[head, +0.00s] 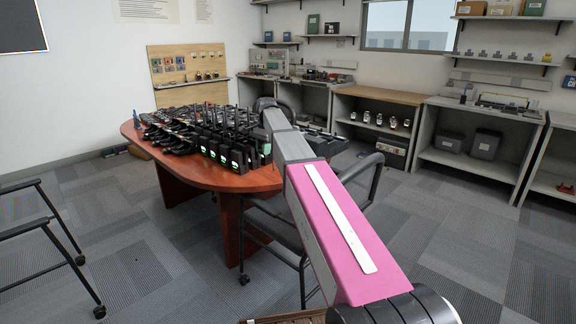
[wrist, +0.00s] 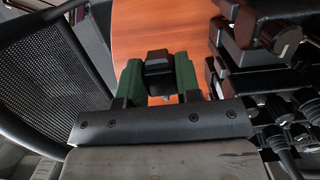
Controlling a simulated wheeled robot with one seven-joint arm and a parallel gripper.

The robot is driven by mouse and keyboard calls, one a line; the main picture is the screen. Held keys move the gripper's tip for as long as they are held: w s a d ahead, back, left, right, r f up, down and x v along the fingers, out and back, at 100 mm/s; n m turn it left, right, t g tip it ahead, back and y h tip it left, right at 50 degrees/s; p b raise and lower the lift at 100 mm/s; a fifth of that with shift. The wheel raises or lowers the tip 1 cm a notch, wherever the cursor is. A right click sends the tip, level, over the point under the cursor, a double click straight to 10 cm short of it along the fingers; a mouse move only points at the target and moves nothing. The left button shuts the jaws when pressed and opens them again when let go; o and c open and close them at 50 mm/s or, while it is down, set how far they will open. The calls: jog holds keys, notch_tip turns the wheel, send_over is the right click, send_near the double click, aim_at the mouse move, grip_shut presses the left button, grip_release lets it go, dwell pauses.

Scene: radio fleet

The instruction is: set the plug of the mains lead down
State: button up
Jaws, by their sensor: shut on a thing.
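In the wrist view the plug (wrist: 158,67) is a small black block. It sits between the green fingers of my gripper (wrist: 159,76), which is shut on it. The reddish wooden table top (wrist: 138,28) shows beyond and below the plug. I cannot tell whether the plug touches the table. The mains lead itself cannot be made out. In the head view my arm reaches over the right end of the table (head: 222,181), and my gripper and the plug are hidden behind it.
Many black radios (head: 215,148) in chargers crowd the table. Dark chargers (wrist: 255,50) and coiled cords (wrist: 283,112) lie close right of my gripper. A mesh-backed chair (wrist: 55,75) is close on the left. Another chair (head: 42,230) stands at the left, with open carpet around.

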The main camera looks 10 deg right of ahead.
jog(key=w+d+f, duration=0.1)
jog(key=d+f, duration=0.1)
jog(key=w+d+f, duration=0.2)
jog(key=d, duration=0.1)
jog(key=w+d+f, duration=0.2)
jog(key=d, duration=0.1)
jog(key=shift+w+d+f, duration=0.1)
jog(key=shift+w+d, duration=0.05)
jog(key=shift+d, duration=0.1)
jog(key=shift+f, duration=1.95)
jog(key=shift+f, duration=0.2)
jog(key=o, duration=0.9)
jog(key=shift+r, duration=0.2)
jog(key=r, duration=0.4)
jog(key=d+r, duration=0.1)
jog(key=r, duration=0.3)
jog(key=w+r, duration=0.1)
jog(key=r, duration=0.3)
jog(key=shift+d, duration=0.25)
